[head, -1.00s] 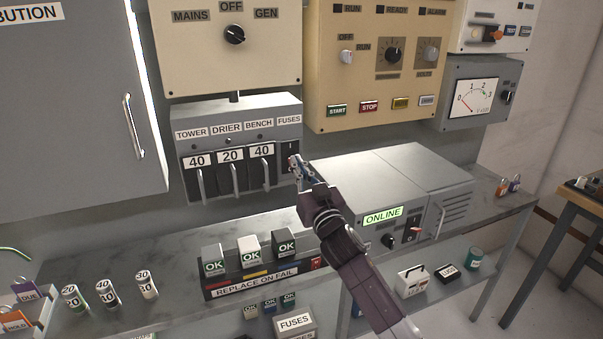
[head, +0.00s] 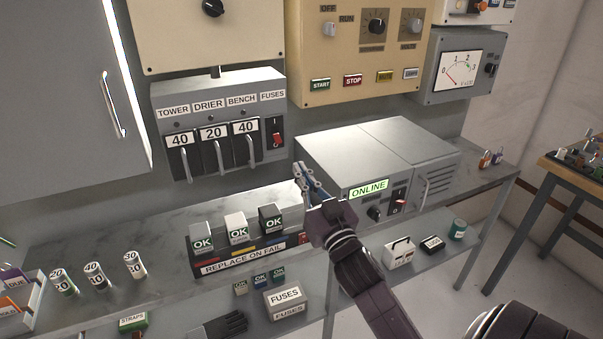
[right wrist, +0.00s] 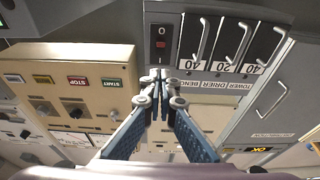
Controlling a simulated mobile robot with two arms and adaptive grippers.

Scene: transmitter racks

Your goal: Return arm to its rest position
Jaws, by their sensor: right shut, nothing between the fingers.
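My right gripper (head: 303,172) is shut and empty in the head view. It hangs in front of the grey unit marked ONLINE (head: 368,189), below and right of the fuse box (head: 215,95). The fuse box carries fuse holders marked 40, 20 and 40 and a red switch (head: 277,138) at its right end. The right wrist view shows my right gripper's fingers (right wrist: 157,76) together, with the fuse switch (right wrist: 161,38) above them in the picture. My left gripper does not show in the head view.
A block marked REPLACE ON FAIL (head: 250,257) stands on the bench with several OK modules. Loose fuses (head: 95,275) stand to its left. A FUSES box (head: 285,297) sits on the lower shelf. A second table (head: 570,172) is at the right.

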